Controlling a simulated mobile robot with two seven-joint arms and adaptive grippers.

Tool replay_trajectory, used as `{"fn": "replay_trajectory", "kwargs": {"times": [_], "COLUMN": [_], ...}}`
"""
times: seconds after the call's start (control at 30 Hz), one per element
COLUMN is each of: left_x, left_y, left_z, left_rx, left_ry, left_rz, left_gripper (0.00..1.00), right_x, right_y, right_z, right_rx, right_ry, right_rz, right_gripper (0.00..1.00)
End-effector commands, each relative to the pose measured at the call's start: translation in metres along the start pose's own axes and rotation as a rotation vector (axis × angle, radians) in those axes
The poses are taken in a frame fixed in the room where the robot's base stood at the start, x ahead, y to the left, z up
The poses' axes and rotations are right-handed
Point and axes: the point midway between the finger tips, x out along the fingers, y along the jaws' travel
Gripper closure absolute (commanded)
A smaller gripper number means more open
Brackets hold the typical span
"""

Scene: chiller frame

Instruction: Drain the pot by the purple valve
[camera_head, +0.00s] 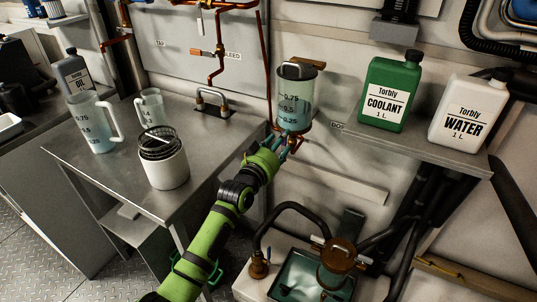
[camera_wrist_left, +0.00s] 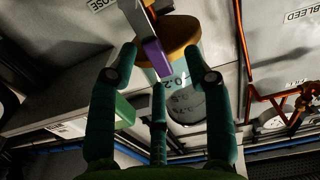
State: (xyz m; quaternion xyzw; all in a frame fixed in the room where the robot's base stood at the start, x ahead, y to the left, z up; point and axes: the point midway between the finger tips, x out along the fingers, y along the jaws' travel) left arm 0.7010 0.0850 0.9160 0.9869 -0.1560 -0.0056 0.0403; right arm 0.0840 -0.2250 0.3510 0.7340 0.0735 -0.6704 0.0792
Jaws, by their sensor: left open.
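The pot (camera_head: 295,102) is a clear cylinder with level marks, mounted on the wall, with bluish liquid in it. In the left wrist view the pot (camera_wrist_left: 184,98) shows from below, with a brown base. The purple valve (camera_wrist_left: 157,58) shows there as a purple-tipped lever under the base; in the head view it is hidden or too small to tell. My left gripper (camera_head: 287,145) is just below the pot. In the left wrist view its fingers are spread, with the purple tip between them; I cannot tell whether they touch it. My right gripper is not in view.
A steel table (camera_head: 110,175) at left holds clear jugs and a white container (camera_head: 165,170). A shelf (camera_head: 425,148) at right carries a green coolant bottle (camera_head: 389,95) and a white water bottle (camera_head: 468,112). Below stands a basin (camera_head: 300,275) with a copper-coloured fitting (camera_head: 338,265) and black hoses.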

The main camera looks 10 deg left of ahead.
Motion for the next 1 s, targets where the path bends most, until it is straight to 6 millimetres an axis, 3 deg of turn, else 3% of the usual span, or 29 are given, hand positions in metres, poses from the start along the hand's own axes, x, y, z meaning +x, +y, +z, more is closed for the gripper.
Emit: {"fn": "replay_trajectory", "kwargs": {"times": [0.4, 0.6, 1.0], "left_x": [-0.075, -0.102, -0.112], "left_y": [-0.002, -0.003, -0.002], "left_z": [0.001, 0.000, -0.001], "left_rx": [-0.001, -0.002, -0.003], "left_ry": [-0.001, 0.000, 0.001], "left_rz": [-0.002, -0.003, -0.003], "left_gripper": [0.50, 0.50, 0.50], "right_x": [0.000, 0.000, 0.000], "right_y": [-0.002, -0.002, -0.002], "right_z": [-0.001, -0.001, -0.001], "right_rx": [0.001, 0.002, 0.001], "right_ry": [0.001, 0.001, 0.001], "right_rz": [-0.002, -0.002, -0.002], "right_gripper": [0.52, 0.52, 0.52]}}
